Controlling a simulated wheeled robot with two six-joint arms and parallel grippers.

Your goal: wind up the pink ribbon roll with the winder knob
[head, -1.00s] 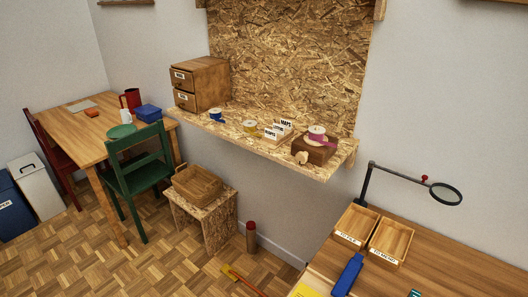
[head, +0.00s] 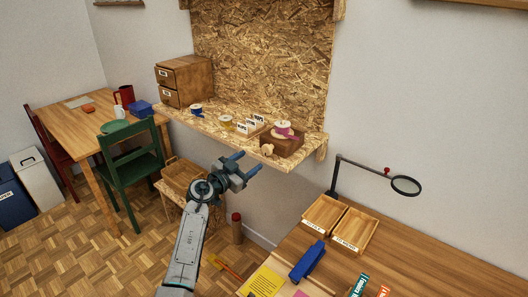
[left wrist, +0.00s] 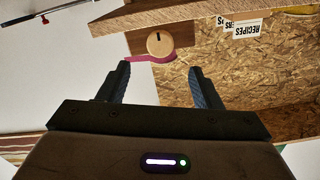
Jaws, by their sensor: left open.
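The pink ribbon roll (head: 283,131) sits on top of a brown wooden winder box (head: 285,146) at the right end of the OSB shelf. The round pale winder knob (head: 267,150) is on the box's front. My left gripper (head: 243,164) is open and empty, in front of the shelf's edge, left of the knob and a little lower in the picture. In the left wrist view, the knob (left wrist: 160,44) shows beyond the open fingers (left wrist: 160,69), apart from them, with a strip of pink ribbon (left wrist: 150,58) beside it. My right gripper is not in view.
A desk with trays (head: 323,214) and a magnifier (head: 405,186) stands at right. A green chair (head: 133,155) is at left.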

